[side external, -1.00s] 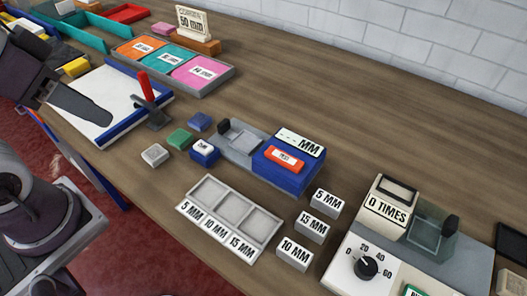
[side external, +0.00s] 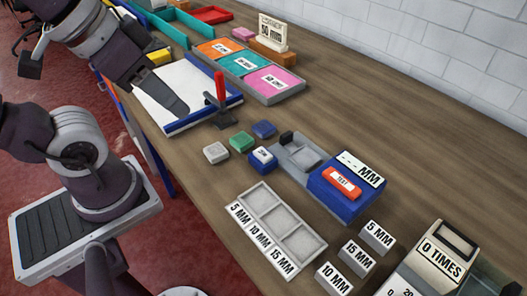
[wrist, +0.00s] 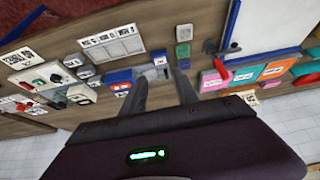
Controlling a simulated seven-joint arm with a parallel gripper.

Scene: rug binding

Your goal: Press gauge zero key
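The gauge (side external: 332,207) is a blue box with a grey measuring bed behind its left side. Its white display (side external: 361,168) reads "- - - MM". An orange-red key (side external: 342,183) with a small white label sits on its top. A small blue block (side external: 262,160) with a white label stands just left of the gauge; its lettering is too small to read surely. The gauge also shows in the wrist view (wrist: 119,78). My gripper (wrist: 161,77) is open and empty, its two dark fingers apart. In the side view it is up at the upper left, away from the gauge.
Green (side external: 241,142) and grey (side external: 216,153) blocks lie left of the gauge. A three-slot tray (side external: 318,248) and white MM blocks (side external: 377,236) stand in front. Table behind the gauge is clear.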

